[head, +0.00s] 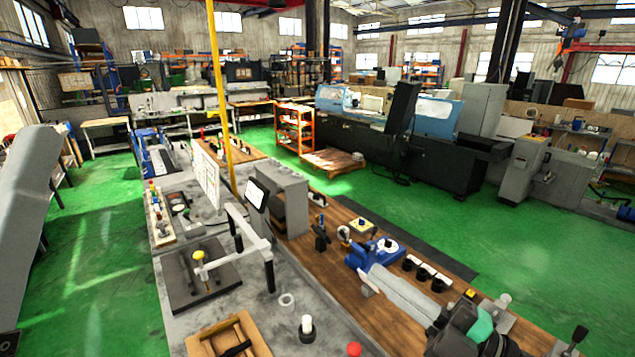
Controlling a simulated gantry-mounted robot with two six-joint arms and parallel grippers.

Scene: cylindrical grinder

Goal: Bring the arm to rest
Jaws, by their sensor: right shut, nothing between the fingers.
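My right arm comes in at the lower right, over the wooden bench top. My right gripper (367,290) is at the far end of its grey link, small in the view, and is shut with nothing between its fingers. It is close to a blue fixture (357,257) on the bench; I cannot tell whether they touch. A grey link of my left arm stands at the left edge. My left gripper is outside the picture.
A wooden tray (203,344), a ring (287,300) and a dark plate with a yellow knob (198,257) lie on the grey table. A pale bar frame (250,238) stands near the plate. Green floor (400,205) beyond is open.

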